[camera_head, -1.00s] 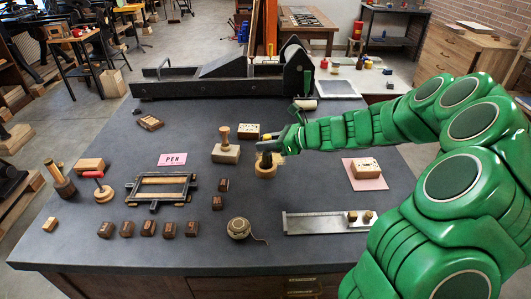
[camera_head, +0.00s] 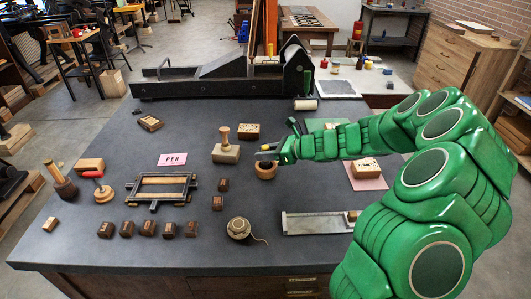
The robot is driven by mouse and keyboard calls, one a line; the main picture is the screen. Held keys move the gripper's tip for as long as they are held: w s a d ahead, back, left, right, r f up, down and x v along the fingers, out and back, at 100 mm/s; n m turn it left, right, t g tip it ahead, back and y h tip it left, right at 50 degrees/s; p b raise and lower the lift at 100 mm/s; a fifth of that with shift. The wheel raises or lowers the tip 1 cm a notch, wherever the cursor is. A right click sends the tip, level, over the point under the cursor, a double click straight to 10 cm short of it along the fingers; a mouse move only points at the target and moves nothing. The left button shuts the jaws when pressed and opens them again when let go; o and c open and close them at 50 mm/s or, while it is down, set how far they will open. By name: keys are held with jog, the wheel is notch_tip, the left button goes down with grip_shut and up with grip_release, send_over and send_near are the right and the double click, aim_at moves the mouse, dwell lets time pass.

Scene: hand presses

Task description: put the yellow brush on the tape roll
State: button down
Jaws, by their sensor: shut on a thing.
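My gripper (camera_head: 279,151) is at the middle of the dark table, above and just right of a small wooden bowl (camera_head: 265,172). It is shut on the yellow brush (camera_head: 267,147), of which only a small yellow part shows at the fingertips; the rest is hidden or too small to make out. The tape roll (camera_head: 238,227), a pale round coil with a loose end trailing right, lies flat near the table's front, below and left of my gripper. Nothing is seen on top of it.
A wooden-handled block (camera_head: 226,148) stands left of the bowl. Small dark blocks (camera_head: 217,203) lie between the bowl and the tape roll, to the left. A metal tray (camera_head: 305,223) lies right of the roll. A wooden frame (camera_head: 160,188) lies farther left.

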jog(key=shift+f, duration=0.1)
jog(key=c, duration=0.8)
grip_release()
jog(key=shift+v, duration=6.05)
